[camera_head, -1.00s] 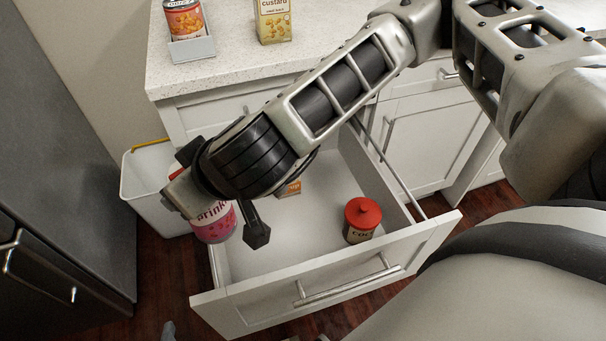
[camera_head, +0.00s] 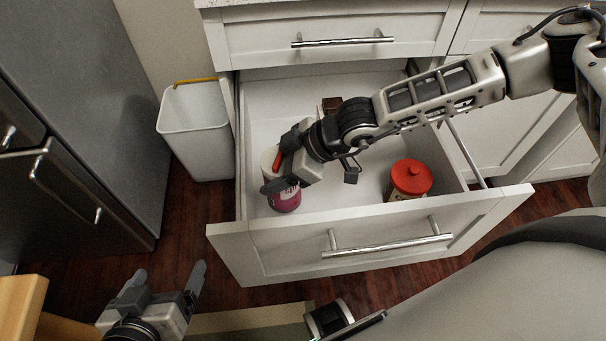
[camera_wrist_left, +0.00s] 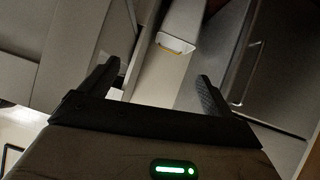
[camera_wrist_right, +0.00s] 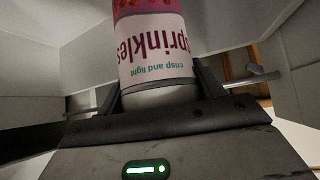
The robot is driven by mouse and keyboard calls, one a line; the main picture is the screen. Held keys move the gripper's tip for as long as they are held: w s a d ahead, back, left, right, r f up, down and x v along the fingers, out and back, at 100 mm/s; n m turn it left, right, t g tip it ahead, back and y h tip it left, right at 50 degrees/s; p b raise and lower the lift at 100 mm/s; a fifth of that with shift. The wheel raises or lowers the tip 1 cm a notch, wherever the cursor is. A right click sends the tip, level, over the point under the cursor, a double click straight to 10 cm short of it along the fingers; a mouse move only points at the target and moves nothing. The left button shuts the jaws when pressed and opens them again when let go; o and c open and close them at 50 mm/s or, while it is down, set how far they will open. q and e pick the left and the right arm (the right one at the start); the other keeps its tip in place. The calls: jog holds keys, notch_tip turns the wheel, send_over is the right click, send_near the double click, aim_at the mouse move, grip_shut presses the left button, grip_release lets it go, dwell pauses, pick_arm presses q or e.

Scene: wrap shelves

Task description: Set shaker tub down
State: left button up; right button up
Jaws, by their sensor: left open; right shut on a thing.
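The shaker tub (camera_head: 286,198) is pink and white, with "sprinkles" on its label. It is inside the open drawer (camera_head: 370,240), at its left side. My right gripper (camera_head: 279,172) is shut on the tub; the tub also fills the middle of the right wrist view (camera_wrist_right: 152,50). I cannot tell whether its base touches the drawer floor. My left gripper (camera_head: 170,285) is open and empty, in front of the drawer at lower left; its spread fingers show in the left wrist view (camera_wrist_left: 158,85).
A red-lidded jar (camera_head: 410,180) stands at the drawer's right side. A small brown box (camera_head: 331,104) is at its back, partly behind my right arm. A white bin (camera_head: 196,125) stands left of the drawer, beside a dark fridge (camera_head: 80,120).

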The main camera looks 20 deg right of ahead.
aim_at(287, 201)
notch_tip(287, 201, down, 4)
jog(key=shift+r+b, duration=0.25)
jog(key=shift+b, duration=0.05)
notch_tip(287, 201, down, 3)
jog(key=shift+a+b, duration=0.1)
jog(key=shift+b, duration=0.4)
jog(key=shift+f, duration=0.3)
pick_arm(q)
jog(key=shift+g, duration=0.5)
jog(key=f, duration=0.2)
jog(key=d+f, duration=0.1)
jog(key=f, duration=0.1)
jog(key=shift+w+d+f, duration=0.1)
jog(key=shift+w, duration=0.15)
pick_arm(e)
jog(key=shift+f, duration=0.1)
jog(key=o, duration=1.3)
